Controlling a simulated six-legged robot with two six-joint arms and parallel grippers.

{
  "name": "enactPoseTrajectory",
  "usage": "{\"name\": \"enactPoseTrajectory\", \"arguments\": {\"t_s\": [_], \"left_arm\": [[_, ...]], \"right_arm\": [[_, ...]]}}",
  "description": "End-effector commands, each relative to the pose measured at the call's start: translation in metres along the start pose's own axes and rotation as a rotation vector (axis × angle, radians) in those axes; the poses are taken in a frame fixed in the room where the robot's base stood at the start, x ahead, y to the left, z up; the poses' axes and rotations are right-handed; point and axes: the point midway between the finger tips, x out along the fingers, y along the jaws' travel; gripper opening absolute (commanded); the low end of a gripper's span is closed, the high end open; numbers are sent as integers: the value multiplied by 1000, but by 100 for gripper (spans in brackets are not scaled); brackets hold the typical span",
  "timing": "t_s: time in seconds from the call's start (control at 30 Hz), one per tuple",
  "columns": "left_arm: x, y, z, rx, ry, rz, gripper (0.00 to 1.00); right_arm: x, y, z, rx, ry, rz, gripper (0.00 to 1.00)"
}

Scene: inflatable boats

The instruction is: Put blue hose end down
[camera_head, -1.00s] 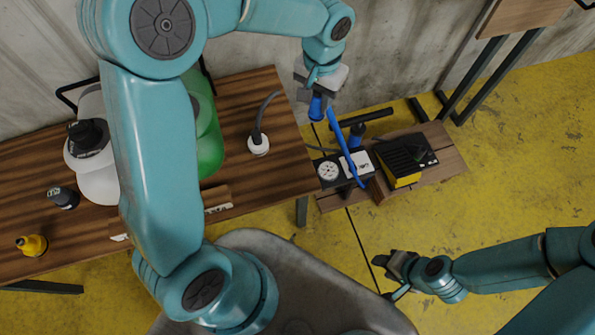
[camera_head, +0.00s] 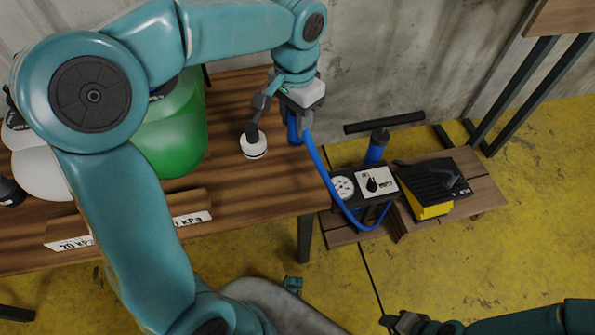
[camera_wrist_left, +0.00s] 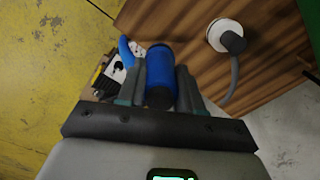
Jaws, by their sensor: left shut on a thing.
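My left gripper (camera_head: 292,108) is above the right end of the wooden table. It is shut on the blue hose end (camera_wrist_left: 161,70), a blue cylinder that shows between the fingers in the left wrist view. The blue hose (camera_head: 318,160) hangs from it over the table's right edge and loops up to the pump unit with the gauge (camera_head: 359,187). Whether the hose end touches the table top cannot be told. My right gripper (camera_head: 402,322) is low at the bottom edge, away from the hose; its fingers are too small to judge.
A white round cap with a grey hose (camera_head: 254,146) sits on the table (camera_head: 245,195) just left of the hose end. A green boat or bag (camera_head: 172,130) stands further left. A yellow and black foot pump (camera_head: 432,190) is on the low wooden stand (camera_head: 482,195).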

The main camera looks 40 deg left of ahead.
Motion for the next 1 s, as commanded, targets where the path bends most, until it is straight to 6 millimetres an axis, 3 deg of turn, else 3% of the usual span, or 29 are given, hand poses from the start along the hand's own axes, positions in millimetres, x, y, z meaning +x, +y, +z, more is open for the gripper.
{"name": "enactPoseTrajectory", "arguments": {"t_s": [0.03, 0.1, 0.3, 0.47, 0.73, 1.0], "left_arm": [[21, 0, 0, 0, -4, 1, 1], [42, 1, 0, 0, -5, 1, 1], [83, 2, -2, 0, -2, 0, 1], [95, 2, -2, 0, -1, 0, 1], [143, 2, -2, -1, -2, 0, 1], [147, 2, -2, -1, 1, 0, 1]], "right_arm": [[10, 4, 0, 0, 0, 0, 43], [16, 6, 0, 0, 0, 0, 43], [27, 10, 0, 0, 0, 0, 43], [30, 11, 0, 0, 0, 0, 43], [46, 17, -1, 0, 0, 0, 43], [46, 16, -1, 0, 0, 0, 43]]}}
